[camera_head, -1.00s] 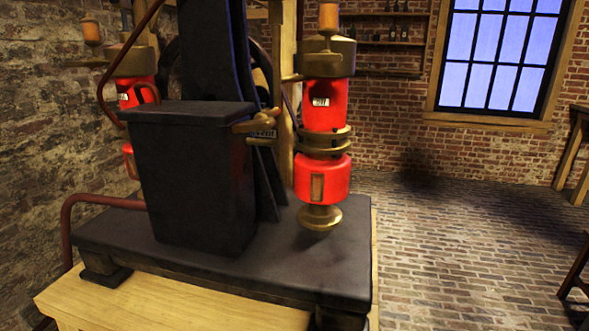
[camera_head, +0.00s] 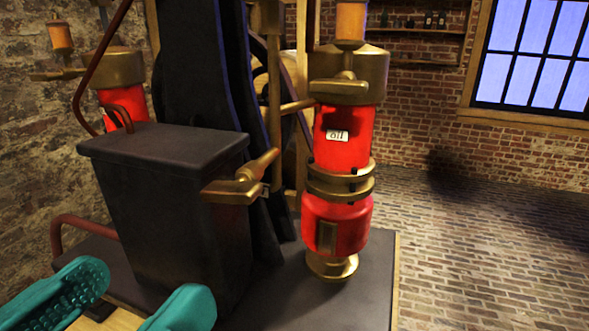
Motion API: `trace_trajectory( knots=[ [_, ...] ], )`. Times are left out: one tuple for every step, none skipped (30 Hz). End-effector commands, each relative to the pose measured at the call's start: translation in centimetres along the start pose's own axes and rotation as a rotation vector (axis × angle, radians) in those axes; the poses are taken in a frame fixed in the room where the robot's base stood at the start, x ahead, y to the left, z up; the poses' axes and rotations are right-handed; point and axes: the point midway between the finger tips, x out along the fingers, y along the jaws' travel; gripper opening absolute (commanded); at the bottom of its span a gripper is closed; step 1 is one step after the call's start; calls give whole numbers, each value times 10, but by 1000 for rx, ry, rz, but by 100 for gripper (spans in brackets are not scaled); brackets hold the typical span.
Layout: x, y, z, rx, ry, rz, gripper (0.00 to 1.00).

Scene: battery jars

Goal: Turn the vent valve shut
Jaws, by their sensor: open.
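A brass valve (camera_head: 238,183) sticks out from the right side of a black box-shaped tank (camera_head: 170,200). It has a handle slanting up to the right and a lower part pointing left. I take it to be the vent valve, but I cannot read a label on it. My gripper (camera_head: 146,284) shows at the lower left as two teal, ridged fingers. They are spread apart with nothing between them, in front of and below the tank. The gripper is apart from the valve, which is above and to the right of it.
A red and brass oiler jar (camera_head: 340,135) marked "oil" stands right of the valve on the dark base plate (camera_head: 350,300). A second red jar (camera_head: 120,92) is behind the tank at left. A reddish pipe (camera_head: 75,228) bends at the lower left. Brick floor (camera_head: 480,250) is clear at right.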

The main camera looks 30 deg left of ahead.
Motion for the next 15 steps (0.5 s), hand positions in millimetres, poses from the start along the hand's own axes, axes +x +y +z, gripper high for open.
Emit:
trace_trajectory(
  knots=[
    [-2,-1,-3,4,3,-3,81],
    [-2,-1,-3,5,4,-2,81],
    [0,-1,-4,5,5,-2,81],
    [2,-1,-4,5,5,-1,81],
    [5,-1,-4,5,5,0,81],
    [10,-1,-4,4,5,0,81],
    [14,-1,-4,4,4,0,81],
    [19,0,-4,4,3,2,81],
    [26,0,-4,4,3,2,81],
    [32,0,-4,4,3,1,81],
    [37,0,-4,4,3,2,81],
    [45,0,-4,4,3,1,81],
    [51,0,-4,4,2,1,81],
    [57,0,-4,4,3,2,81],
    [64,-1,-4,4,3,0,81]
  ],
)
